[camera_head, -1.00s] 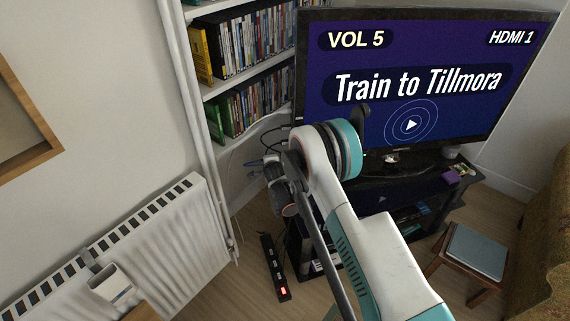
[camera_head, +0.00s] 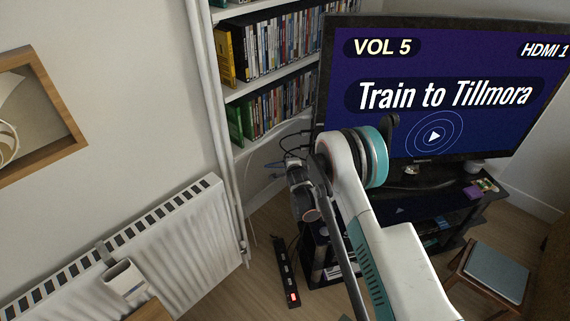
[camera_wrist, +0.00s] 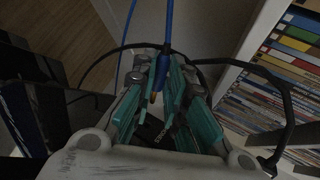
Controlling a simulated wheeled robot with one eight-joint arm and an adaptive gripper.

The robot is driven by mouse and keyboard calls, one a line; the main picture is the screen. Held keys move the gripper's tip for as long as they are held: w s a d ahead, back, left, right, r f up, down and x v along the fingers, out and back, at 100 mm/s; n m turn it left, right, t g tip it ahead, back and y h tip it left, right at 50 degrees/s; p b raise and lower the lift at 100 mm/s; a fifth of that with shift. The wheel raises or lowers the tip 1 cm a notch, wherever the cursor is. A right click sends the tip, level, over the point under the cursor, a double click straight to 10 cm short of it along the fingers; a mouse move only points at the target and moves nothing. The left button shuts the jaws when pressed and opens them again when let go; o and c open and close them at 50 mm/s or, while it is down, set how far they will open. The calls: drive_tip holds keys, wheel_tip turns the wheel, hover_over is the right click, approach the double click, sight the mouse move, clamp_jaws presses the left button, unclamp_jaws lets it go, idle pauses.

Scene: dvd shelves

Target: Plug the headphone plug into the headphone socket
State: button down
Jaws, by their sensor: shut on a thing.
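The blue headphone plug (camera_wrist: 163,68) sits between the teal fingers of my gripper (camera_wrist: 165,92) in the wrist view, with a gold-coloured tip (camera_wrist: 153,97). My gripper is shut on it. A blue cable (camera_wrist: 168,25) runs from the plug to the top of the view. A dark piece with partly readable white lettering (camera_wrist: 158,134) shows beyond the fingers; I cannot make out a socket opening on it. In the head view my gripper (camera_head: 303,195) is dark and partly behind my arm, beside the TV stand. The plug cannot be made out there.
A shelf of DVDs (camera_head: 285,45) stands left of the TV (camera_head: 430,90). Black cables (camera_wrist: 285,105) loop around my gripper. A power strip (camera_head: 286,272) with a red light lies on the floor. A radiator (camera_head: 150,250) is at left, a stool (camera_head: 495,272) at right.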

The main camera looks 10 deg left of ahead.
drive_tip(key=shift+w+d, duration=0.15)
drive_tip(key=shift+d, duration=0.55)
drive_tip(key=shift+w+d, duration=0.15)
drive_tip(key=shift+d, duration=0.5)
drive_tip(key=shift+w+d, duration=0.2)
drive_tip(key=shift+d, duration=0.6)
drive_tip(key=shift+w+d, duration=0.15)
drive_tip(key=shift+d, duration=0.65)
idle(0.5)
drive_tip(key=c, duration=1.5)
unclamp_jaws()
drive_tip(key=shift+c, duration=0.2)
